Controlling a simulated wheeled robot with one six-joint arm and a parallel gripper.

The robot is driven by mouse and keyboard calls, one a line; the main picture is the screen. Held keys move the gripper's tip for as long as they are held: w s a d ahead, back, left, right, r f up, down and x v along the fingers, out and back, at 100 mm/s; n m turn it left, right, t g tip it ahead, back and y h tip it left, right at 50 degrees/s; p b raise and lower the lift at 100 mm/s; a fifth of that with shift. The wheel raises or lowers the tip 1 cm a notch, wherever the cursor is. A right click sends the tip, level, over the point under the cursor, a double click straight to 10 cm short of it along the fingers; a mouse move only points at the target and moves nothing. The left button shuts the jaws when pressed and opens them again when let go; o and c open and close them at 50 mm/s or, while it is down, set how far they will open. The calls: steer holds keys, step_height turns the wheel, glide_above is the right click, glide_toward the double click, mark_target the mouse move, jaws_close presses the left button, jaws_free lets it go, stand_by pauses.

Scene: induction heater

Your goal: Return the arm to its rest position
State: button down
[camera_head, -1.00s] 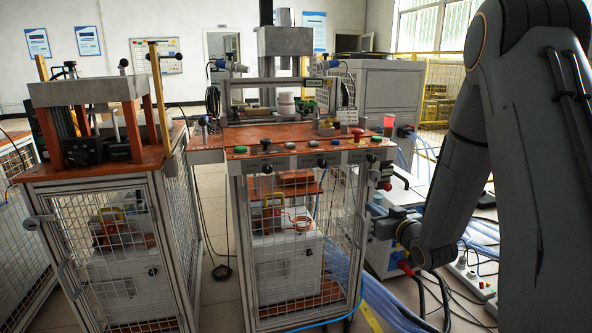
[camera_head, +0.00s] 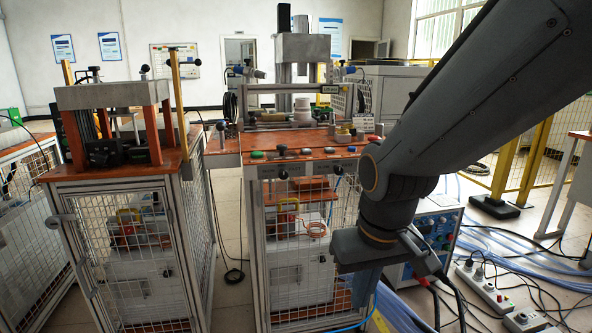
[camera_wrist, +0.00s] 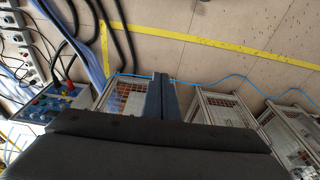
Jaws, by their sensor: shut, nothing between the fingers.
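My gripper (camera_head: 365,300) hangs at the end of my bent arm, in front of the right side of the middle workstation in the head view. Its fingers point down and look pressed together. In the wrist view the fingers of my gripper (camera_wrist: 163,76) stand side by side with only a thin dark line between them, and nothing is held. My arm comes in from the upper right and hides part of the workstation's right end.
The middle workstation (camera_head: 285,155) has several coloured buttons along its front. A caged press stand (camera_head: 125,185) is at left. A blue control unit (camera_head: 435,235) stands behind my wrist. Cables and power strips (camera_head: 485,290) lie on the floor at right. Yellow fencing (camera_head: 505,165) stands behind.

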steer(key=s+a+r+g, duration=0.1)
steer(key=s+r+g, duration=0.1)
steer(key=s, duration=0.6)
steer(key=d+r+m+p, duration=0.2)
steer(key=d+r+p, duration=0.7)
steer(key=p, duration=0.9)
steer(key=shift+r+m+h+p, duration=0.3)
steer(key=shift+r, duration=0.1)
steer(key=shift+s, duration=0.1)
